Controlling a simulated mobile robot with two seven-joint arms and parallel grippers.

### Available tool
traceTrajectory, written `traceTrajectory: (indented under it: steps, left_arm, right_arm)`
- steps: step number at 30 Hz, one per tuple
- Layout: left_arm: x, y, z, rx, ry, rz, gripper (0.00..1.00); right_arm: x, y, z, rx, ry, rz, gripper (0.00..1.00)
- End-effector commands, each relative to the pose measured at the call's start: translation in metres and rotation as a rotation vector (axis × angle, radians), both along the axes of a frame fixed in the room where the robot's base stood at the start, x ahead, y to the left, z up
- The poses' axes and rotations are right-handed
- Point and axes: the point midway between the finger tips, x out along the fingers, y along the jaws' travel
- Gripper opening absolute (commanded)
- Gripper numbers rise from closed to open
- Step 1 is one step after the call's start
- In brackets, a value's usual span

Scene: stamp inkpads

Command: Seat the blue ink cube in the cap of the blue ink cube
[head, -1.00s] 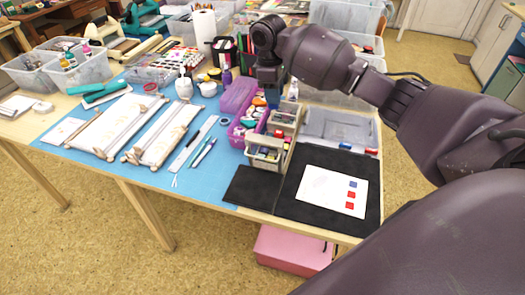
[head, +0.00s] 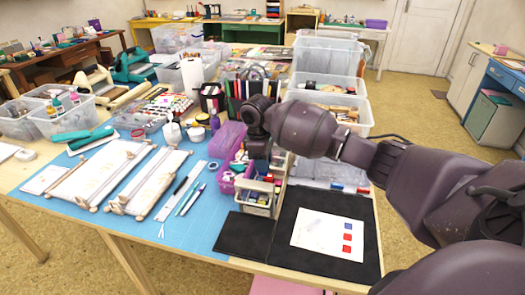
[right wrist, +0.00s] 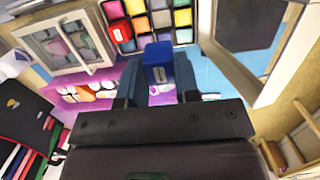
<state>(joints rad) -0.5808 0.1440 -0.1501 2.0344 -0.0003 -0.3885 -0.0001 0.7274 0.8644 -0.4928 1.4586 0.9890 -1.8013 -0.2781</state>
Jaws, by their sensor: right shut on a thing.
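My right gripper (head: 258,165) is above the organiser at the table's middle. In the right wrist view, it is shut on the blue ink cube (right wrist: 158,62), which shows between the two fingers, above the organiser's compartments. The cube is mostly hidden in the head view. A small blue piece (head: 336,186), perhaps the blue cap, lies at the back edge of the black mat (head: 300,200), to the right of the gripper. It is too small to be sure. My left gripper is not in view.
A white sheet (head: 315,235) with one blue and two red squares lies on the mat. A small red piece (head: 363,190) lies beside the small blue one. A red block (right wrist: 118,32) sits among coloured pads. Clear bins (head: 325,90) stand behind. A purple box (head: 228,140) is left.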

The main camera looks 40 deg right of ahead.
Motion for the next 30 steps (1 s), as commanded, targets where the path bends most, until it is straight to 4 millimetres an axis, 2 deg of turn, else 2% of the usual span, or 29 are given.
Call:
traceTrajectory:
  steps: [1,6,15,21,30]
  left_arm:
    - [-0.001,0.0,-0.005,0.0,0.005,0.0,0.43]
    - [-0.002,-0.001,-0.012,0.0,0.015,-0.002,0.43]
    - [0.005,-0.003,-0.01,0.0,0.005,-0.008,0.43]
    - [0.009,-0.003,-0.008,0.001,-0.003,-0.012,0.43]
    - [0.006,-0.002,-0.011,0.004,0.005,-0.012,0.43]
  right_arm:
    - [-0.001,0.0,-0.016,0.0,0.008,-0.001,0.13]
    - [-0.001,0.0,-0.053,0.001,0.007,-0.001,0.13]
    - [0.0,0.0,-0.1,0.0,0.001,-0.001,0.13]
    - [0.0,0.0,-0.111,-0.001,0.0,0.0,0.13]
    - [0.0,0.0,-0.112,-0.001,0.0,0.0,0.13]
